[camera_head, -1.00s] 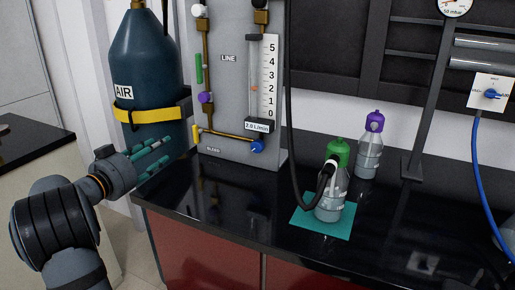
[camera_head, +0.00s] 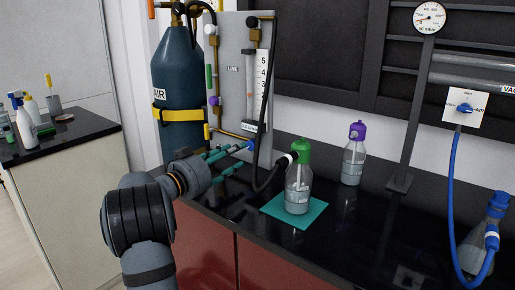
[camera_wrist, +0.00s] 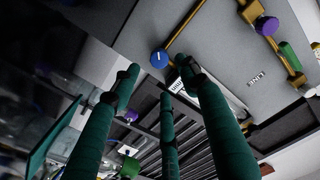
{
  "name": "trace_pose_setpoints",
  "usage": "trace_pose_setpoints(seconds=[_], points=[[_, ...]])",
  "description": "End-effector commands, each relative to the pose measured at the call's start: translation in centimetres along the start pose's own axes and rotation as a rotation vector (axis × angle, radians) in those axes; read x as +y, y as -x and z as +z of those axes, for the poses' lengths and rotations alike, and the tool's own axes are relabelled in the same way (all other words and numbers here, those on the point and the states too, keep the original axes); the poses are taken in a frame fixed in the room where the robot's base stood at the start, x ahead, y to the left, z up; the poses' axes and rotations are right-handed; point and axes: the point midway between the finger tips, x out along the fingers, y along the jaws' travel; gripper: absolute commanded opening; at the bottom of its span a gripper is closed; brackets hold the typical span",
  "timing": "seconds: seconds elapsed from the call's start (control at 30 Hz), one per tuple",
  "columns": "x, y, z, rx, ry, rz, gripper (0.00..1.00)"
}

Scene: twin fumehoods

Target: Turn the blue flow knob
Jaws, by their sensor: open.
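The blue flow knob (camera_head: 250,145) is at the bottom of the grey gas panel (camera_head: 231,80), below the flow meter scale (camera_head: 261,85). In the wrist view the knob (camera_wrist: 159,58) is round with a white mark and lies just beyond the fingertips. My gripper (camera_head: 228,160) has three teal fingers and points at the knob from the left. In the wrist view the fingers of my gripper (camera_wrist: 160,82) are spread, with nothing between them. The fingers look apart from the knob, though the exact gap cannot be told.
A black hose runs down to a green-capped bottle (camera_head: 298,190) on a teal mat (camera_head: 275,208), close right of my gripper. A purple-capped bottle (camera_head: 353,160) stands behind. The AIR cylinder (camera_head: 180,80) is left of the panel. Another blue knob (camera_head: 465,108) is on the right.

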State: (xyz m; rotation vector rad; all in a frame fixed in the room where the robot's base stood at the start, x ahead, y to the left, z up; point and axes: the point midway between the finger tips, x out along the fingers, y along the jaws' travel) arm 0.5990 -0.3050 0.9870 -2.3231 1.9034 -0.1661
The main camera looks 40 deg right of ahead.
Motion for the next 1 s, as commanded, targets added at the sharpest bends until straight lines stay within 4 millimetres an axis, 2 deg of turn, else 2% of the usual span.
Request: trace_pose_setpoints(seconds=[0.2,0.4,0.6,0.83,1.0], points=[[0.1,-4.3,-0.1,0.000,0.000,0.003,0.44],[0.0,-7.1,-0.1,0.000,-0.001,0.000,0.44],[0.0,-8.2,0.0,0.000,0.000,-0.001,0.44],[0.0,-8.2,0.0,0.000,0.000,-0.001,0.44],[0.0,-8.2,0.0,0.000,0.000,-0.001,0.35]])
